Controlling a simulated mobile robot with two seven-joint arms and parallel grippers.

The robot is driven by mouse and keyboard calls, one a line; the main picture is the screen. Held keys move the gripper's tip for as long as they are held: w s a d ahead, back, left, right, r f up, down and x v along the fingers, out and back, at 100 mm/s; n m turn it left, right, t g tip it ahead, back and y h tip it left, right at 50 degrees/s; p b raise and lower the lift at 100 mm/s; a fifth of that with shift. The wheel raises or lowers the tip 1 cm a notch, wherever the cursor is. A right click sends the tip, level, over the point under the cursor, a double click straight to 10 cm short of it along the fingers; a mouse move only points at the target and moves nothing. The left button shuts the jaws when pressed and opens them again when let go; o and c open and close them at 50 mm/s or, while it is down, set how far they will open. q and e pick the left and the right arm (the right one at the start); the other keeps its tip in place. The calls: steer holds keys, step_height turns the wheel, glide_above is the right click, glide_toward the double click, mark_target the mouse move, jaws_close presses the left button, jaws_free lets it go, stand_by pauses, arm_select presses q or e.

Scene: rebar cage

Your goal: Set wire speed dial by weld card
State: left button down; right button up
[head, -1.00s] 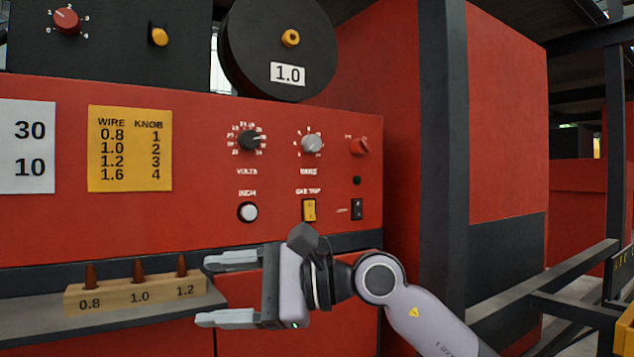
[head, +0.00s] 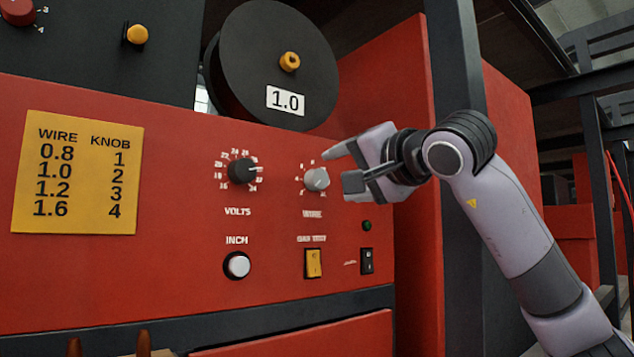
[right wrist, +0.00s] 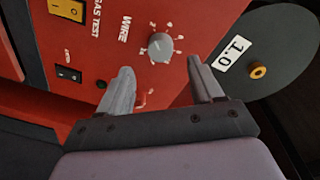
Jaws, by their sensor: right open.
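The grey wire knob (head: 316,179) is on the red welder panel, right of the black volts knob (head: 242,171). It also shows in the right wrist view (right wrist: 160,46), ahead of and between the fingertips. My right gripper (head: 338,167) is open and empty, just right of the wire knob, with a small gap left. In the right wrist view its two fingers (right wrist: 160,80) are spread. The yellow weld card (head: 78,172) pairs wire 0.8, 1.0, 1.2, 1.6 with knob 1, 2, 3, 4. The spool (head: 275,60) bears a label (head: 286,98) reading 1.0. My left gripper is out of view.
Below the knobs are a white inch button (head: 237,265), a yellow gas test switch (head: 313,263) and a black rocker switch (head: 367,261). A green lamp (head: 367,225) sits below my right gripper. A dark post (head: 456,70) stands right of the panel.

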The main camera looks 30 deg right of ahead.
mark_target(320, 180)
steer(key=w, duration=0.4)
steer(key=shift+w+p, duration=0.4)
steer(key=shift+w, duration=0.6)
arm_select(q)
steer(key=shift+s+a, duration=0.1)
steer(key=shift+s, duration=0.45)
arm_select(e)
steer(key=c, duration=1.1)
steer(key=shift+o, duration=0.2)
